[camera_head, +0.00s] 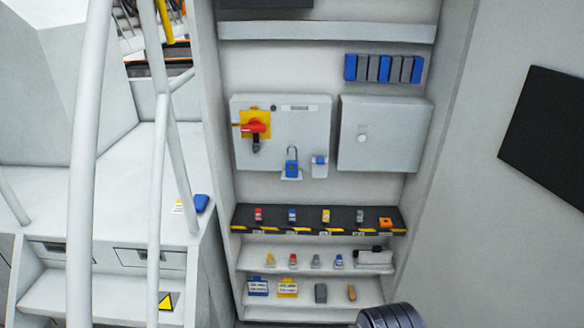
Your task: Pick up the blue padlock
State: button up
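A blue padlock (292,168) with a tall grey shackle stands upright on a small white ledge at the lower edge of the left grey wall box (312,130). Its shackle points up. Smaller blue-bodied items, possibly padlocks too, stand on the black shelf (292,215) and on the white shelf below it (338,261). They are too small to tell for sure. At the bottom edge shows a dark ribbed round part, apparently of my arm, well below the padlock. My gripper's fingers are not in view.
A red rotary handle on a yellow plate (254,124) is left of the padlock. A small blue-and-white item (319,166) is close on its right. A second grey box (380,135) is farther right. White handrails (88,150) stand at the left. Cabinet side walls flank the shelves.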

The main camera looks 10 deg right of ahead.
aim_at(291, 166)
jog(key=i+z, duration=0.4)
jog(key=i, duration=0.25)
jog(key=i+j+z, duration=0.15)
jog(key=i+z, duration=0.25)
jog(key=i, duration=0.25)
